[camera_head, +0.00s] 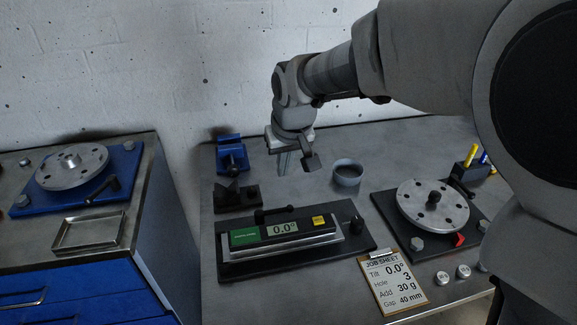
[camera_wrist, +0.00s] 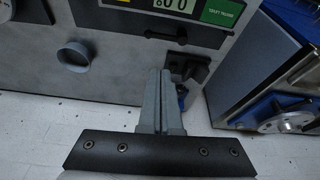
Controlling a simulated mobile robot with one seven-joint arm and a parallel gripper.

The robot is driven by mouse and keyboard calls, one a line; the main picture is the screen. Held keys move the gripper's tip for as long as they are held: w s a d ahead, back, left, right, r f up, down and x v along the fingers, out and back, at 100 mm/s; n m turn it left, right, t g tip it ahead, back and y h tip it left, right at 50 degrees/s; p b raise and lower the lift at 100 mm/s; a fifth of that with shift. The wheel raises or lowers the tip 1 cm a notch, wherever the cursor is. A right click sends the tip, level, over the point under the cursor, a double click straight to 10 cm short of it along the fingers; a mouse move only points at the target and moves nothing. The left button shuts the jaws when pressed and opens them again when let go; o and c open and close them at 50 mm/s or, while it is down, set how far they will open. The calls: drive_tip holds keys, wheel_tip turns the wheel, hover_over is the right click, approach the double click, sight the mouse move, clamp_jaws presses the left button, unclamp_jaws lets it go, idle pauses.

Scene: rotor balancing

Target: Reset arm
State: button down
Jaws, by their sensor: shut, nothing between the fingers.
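My gripper (camera_head: 284,162) hangs over the back of the grey workbench, pointing down, with its fingers together and nothing between them. In the wrist view my gripper (camera_wrist: 166,75) shows its two fingers side by side and touching. The arm reaches in from the right in the head view. In the head view my gripper is to the right of the blue vise (camera_head: 231,152) and left of the grey cup (camera_head: 347,173). The digital level (camera_head: 283,230) on its black base reads 0.0° and lies in front of my gripper.
A rotor disc (camera_head: 433,205) sits on a black plate at the right, with the job sheet (camera_head: 393,283) in front. Two silver weights (camera_head: 463,271) lie nearby. A blue bench at the left holds another disc (camera_head: 72,166) and a metal tray (camera_head: 89,232). A gap separates the benches.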

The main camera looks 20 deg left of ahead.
drive_tip(key=shift+s+d+r, duration=0.1)
drive_tip(key=shift+r, duration=0.3)
drive_tip(key=s+d+r+m+p, duration=0.1)
drive_tip(key=s+d+r, duration=0.15)
drive_tip(key=d, duration=0.35)
drive_tip(key=s+d+r+m+t+p, duration=0.1)
drive_tip(key=s+d+r, duration=0.1)
drive_tip(key=d+r, duration=0.25)
drive_tip(key=s+d+r+m+p, duration=0.1)
drive_tip(key=s+d+r, duration=0.1)
drive_tip(key=d, duration=0.5)
drive_tip(key=s+d+r+m+t+h+p, duration=0.1)
drive_tip(key=s+d+m+h+p, duration=0.1)
drive_tip(key=s+d, duration=0.9)
drive_tip(key=shift+s+d+r+m, duration=0.35)
drive_tip(key=shift+s+m, duration=0.4)
drive_tip(key=shift+m, duration=0.05)
